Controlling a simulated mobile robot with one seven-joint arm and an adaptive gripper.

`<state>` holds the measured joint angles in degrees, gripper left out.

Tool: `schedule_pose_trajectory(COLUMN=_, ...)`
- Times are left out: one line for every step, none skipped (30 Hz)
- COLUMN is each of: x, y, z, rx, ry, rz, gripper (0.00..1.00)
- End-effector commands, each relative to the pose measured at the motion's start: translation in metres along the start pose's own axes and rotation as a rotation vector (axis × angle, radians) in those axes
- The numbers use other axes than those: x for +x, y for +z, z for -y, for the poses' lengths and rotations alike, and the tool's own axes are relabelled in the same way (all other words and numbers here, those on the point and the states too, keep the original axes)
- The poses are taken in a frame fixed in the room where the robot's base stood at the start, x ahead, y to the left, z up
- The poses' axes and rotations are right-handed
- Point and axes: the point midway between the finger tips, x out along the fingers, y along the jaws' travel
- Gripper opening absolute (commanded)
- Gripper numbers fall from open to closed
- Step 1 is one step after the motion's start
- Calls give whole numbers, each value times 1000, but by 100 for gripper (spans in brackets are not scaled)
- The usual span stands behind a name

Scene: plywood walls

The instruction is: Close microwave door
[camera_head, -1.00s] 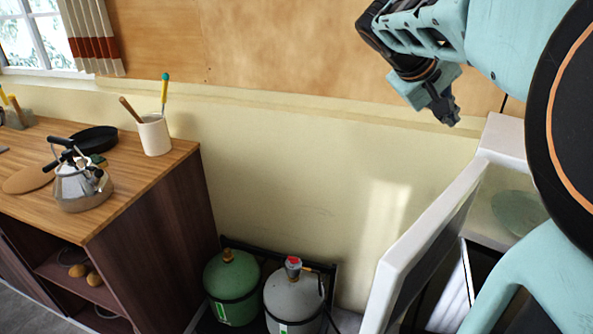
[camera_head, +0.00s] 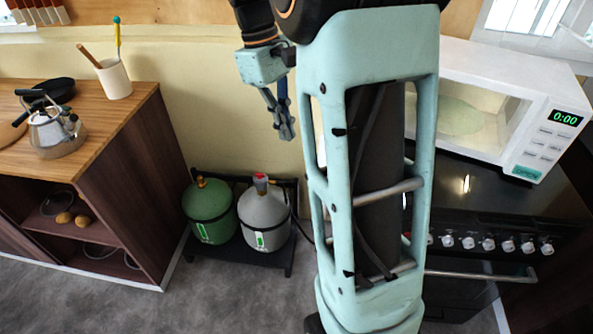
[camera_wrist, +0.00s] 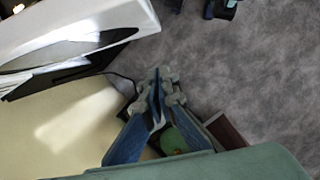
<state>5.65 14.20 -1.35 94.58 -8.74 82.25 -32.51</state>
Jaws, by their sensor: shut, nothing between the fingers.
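The white microwave (camera_head: 552,92) stands at the right on the black stove. Its front is open and the glass plate inside shows. Its door is mostly hidden behind my arm in the head view. In the wrist view the white door (camera_wrist: 85,18) with its dark window fills the upper left, standing open. My gripper (camera_head: 287,134) hangs pointing down to the left of my arm's column, with the wall behind it. It also shows in the wrist view (camera_wrist: 158,85), shut and empty, apart from the door.
The black stove (camera_head: 480,215) has a row of knobs and a handle below the microwave. A green gas cylinder (camera_head: 209,210) and a grey one (camera_head: 263,218) stand on a low rack by the wall. A wooden counter (camera_head: 110,110) with a kettle is at the left. Grey floor lies open in front.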

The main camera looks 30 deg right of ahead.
Motion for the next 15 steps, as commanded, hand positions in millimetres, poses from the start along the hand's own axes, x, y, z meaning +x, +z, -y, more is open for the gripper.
schedule_pose_trajectory(x=1, y=-1, z=2, rx=-7, ry=-14, rz=0, gripper=0)
schedule_pose_trajectory(x=2, y=-1, z=3, rx=-11, ry=-20, rz=0, gripper=0)
schedule_pose_trajectory(x=4, y=-2, z=4, rx=-14, ry=-24, rz=0, gripper=0)
schedule_pose_trajectory(x=6, y=-2, z=5, rx=-15, ry=-25, rz=1, gripper=0)
schedule_pose_trajectory(x=8, y=-2, z=5, rx=-15, ry=-25, rz=1, gripper=0)
schedule_pose_trajectory(x=13, y=-2, z=5, rx=-15, ry=-25, rz=1, gripper=0)
schedule_pose_trajectory(x=17, y=-2, z=5, rx=-15, ry=-25, rz=1, gripper=0)
schedule_pose_trajectory(x=22, y=-1, z=6, rx=-14, ry=-25, rz=3, gripper=0)
schedule_pose_trajectory(x=29, y=-1, z=6, rx=-14, ry=-25, rz=2, gripper=0)
schedule_pose_trajectory(x=35, y=-1, z=6, rx=-14, ry=-25, rz=3, gripper=0)
schedule_pose_trajectory(x=42, y=-1, z=6, rx=-13, ry=-25, rz=3, gripper=0)
schedule_pose_trajectory(x=50, y=0, z=6, rx=-13, ry=-25, rz=3, gripper=0)
schedule_pose_trajectory(x=57, y=0, z=6, rx=-13, ry=-25, rz=4, gripper=0)
schedule_pose_trajectory(x=64, y=-1, z=6, rx=-13, ry=-24, rz=3, gripper=0)
schedule_pose_trajectory(x=73, y=0, z=6, rx=-12, ry=-25, rz=4, gripper=0)
